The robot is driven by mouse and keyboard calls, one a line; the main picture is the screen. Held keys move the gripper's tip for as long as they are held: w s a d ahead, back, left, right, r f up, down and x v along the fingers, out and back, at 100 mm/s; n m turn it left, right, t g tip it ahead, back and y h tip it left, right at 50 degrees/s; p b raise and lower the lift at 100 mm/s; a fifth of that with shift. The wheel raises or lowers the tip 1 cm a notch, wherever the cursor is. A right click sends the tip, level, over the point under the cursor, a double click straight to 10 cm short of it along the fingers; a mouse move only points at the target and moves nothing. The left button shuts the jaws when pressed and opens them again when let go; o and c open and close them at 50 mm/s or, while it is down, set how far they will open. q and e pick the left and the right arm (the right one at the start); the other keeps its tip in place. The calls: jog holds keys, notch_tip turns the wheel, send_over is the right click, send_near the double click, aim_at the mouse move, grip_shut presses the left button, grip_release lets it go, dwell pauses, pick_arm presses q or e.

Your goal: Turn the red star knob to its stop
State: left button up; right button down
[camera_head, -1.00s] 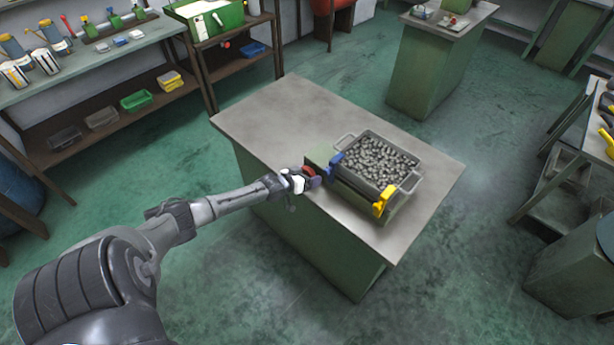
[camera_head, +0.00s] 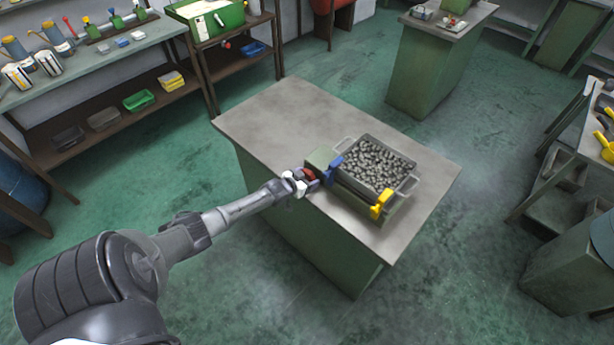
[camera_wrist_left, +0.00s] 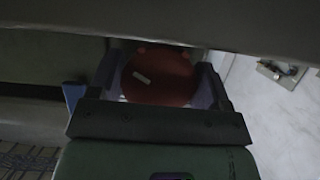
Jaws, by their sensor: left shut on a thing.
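The red star knob (camera_head: 309,174) sits on the front left end of the green machine (camera_head: 322,157) on the grey-topped bench. My left gripper (camera_head: 306,180) is at the knob, with its fingers on either side of it. In the left wrist view the knob (camera_wrist_left: 160,76) shows as a red disc with a short white mark, between the two purple-grey fingers (camera_wrist_left: 160,85). The gripper is shut on the knob. The knob's lower part is hidden behind the gripper body. My right gripper is not in view.
A metal tray of dark grey pieces (camera_head: 375,163) stands on the machine, with a blue part (camera_head: 334,168) and a yellow part (camera_head: 381,205) along its front. The bench top (camera_head: 270,110) is clear at the left. Shelves stand at the back left.

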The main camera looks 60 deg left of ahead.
pick_arm(q)
jog(key=o, duration=0.9)
jog(key=shift+s+d+r, duration=0.1)
jog(key=shift+s+r, duration=0.1)
jog(key=shift+s, duration=0.2)
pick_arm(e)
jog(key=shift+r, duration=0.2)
pick_arm(q)
jog(key=shift+p+v, duration=1.5)
jog(key=shift+v, duration=4.95)
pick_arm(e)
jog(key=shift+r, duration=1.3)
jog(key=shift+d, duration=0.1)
